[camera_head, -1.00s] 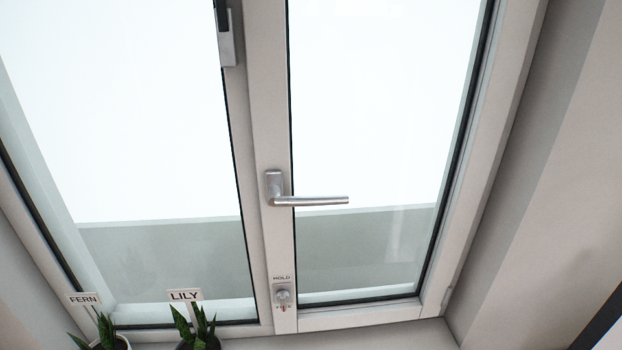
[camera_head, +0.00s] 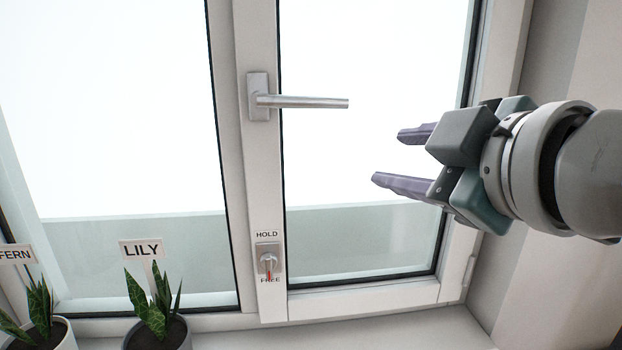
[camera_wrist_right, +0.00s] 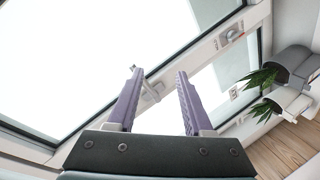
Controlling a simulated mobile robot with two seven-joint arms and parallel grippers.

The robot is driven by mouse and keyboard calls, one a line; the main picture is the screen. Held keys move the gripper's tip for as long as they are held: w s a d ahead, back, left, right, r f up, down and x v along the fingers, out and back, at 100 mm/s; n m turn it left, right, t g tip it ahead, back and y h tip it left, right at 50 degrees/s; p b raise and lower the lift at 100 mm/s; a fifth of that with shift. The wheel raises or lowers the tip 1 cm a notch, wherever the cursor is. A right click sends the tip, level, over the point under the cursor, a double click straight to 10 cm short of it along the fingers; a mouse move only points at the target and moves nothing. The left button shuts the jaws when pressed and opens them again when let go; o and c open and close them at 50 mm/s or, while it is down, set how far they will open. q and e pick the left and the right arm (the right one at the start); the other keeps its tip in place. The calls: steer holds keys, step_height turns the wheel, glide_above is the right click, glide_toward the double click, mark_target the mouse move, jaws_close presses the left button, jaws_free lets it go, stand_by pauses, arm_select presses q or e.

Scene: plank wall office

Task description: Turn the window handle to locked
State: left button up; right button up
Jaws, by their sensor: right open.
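The silver window handle (camera_head: 305,102) sits on the middle frame of the window, its lever pointing right, about horizontal. My right gripper (camera_head: 388,158) is open and empty, to the right of the lever and a little below it, apart from it. In the right wrist view the handle (camera_wrist_right: 152,92) shows between the fingers of my right gripper (camera_wrist_right: 157,72), farther off. Below the handle, a small knob (camera_head: 267,262) sits on a plate between the labels HOLD and FREE; its red mark points down toward FREE. My left gripper is not in view.
A potted plant labelled LILY (camera_head: 157,315) and one labelled FERN (camera_head: 38,315) stand on the sill at the lower left. The sill (camera_head: 400,335) is clear on the right. The window's right frame and side wall lie close behind my right arm.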

mark_target(322, 105)
arm_select(q)
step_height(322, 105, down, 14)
steer(key=b, duration=1)
steer(key=shift+b, duration=0.35)
arm_select(e)
steer(key=w+a+r+n+t+y, duration=0.1)
steer(key=w+a+n+y, duration=0.1)
steer(key=w, duration=0.3)
steer(key=w+a+r+n+t+y, duration=0.1)
steer(key=w+a+n+y, duration=0.1)
steer(key=w+a+n, duration=0.1)
steer(key=w+a+r+n+t+y, duration=0.1)
steer(key=w+a+n, duration=0.1)
steer(key=w+n, duration=0.3)
steer(key=shift+w+a+r+n+t+y, duration=0.1)
steer(key=shift+w+a+n+t+y, duration=0.1)
steer(key=shift+w, duration=0.25)
steer(key=shift+w+a+r+n+t+y, duration=0.1)
steer(key=shift+w+y, duration=0.1)
steer(key=shift+w, duration=0.2)
steer(key=shift+f, duration=0.1)
steer(key=c, duration=0.7)
jaws_close()
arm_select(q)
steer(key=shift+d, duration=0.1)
